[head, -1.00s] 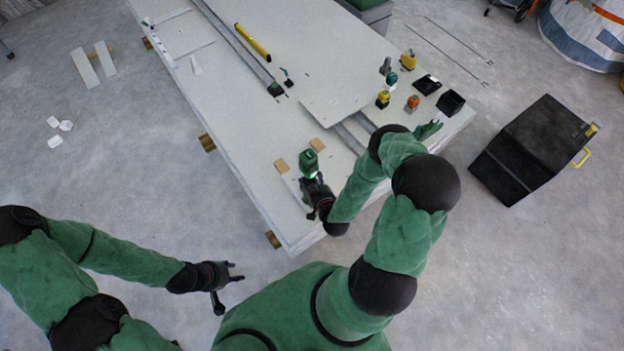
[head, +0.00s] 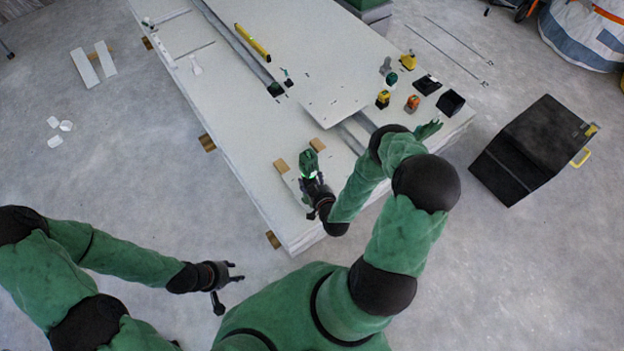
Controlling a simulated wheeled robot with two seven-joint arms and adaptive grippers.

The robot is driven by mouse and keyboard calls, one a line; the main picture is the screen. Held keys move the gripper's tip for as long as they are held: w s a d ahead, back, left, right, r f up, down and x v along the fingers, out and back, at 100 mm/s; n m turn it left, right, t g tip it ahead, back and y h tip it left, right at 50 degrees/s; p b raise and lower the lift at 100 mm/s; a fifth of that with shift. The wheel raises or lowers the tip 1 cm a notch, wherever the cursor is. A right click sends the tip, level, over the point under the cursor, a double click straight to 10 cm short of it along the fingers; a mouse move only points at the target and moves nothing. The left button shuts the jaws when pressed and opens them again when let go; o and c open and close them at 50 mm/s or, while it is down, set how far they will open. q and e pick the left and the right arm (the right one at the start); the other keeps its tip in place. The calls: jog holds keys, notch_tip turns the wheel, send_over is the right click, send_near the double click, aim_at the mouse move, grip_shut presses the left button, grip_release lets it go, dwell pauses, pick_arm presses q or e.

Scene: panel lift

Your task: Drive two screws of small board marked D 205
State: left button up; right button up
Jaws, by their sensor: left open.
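My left gripper (head: 230,279) is open and empty, over the floor left of the table. My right gripper (head: 313,187) is shut on a green drill driver (head: 308,163) at the near end of the table. A small pale board (head: 291,184) lies under and beside it, with two tan wooden blocks (head: 281,166) at its far side. The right gripper and the tool hide part of this board. No marking can be read on it, and its screws and the tool's tip cannot be made out.
The large white table (head: 240,150) bears a loose pale panel (head: 335,98), a yellow level (head: 252,42), small tools and black bins (head: 450,102). A black case (head: 530,150) stands on the floor at right. The floor left of the table is mostly clear.

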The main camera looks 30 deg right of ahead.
aim_at(314, 177)
jog(key=shift+r, duration=0.1)
dwell(0.3)
jog(key=shift+r+p, duration=1.85)
jog(key=shift+r, duration=0.4)
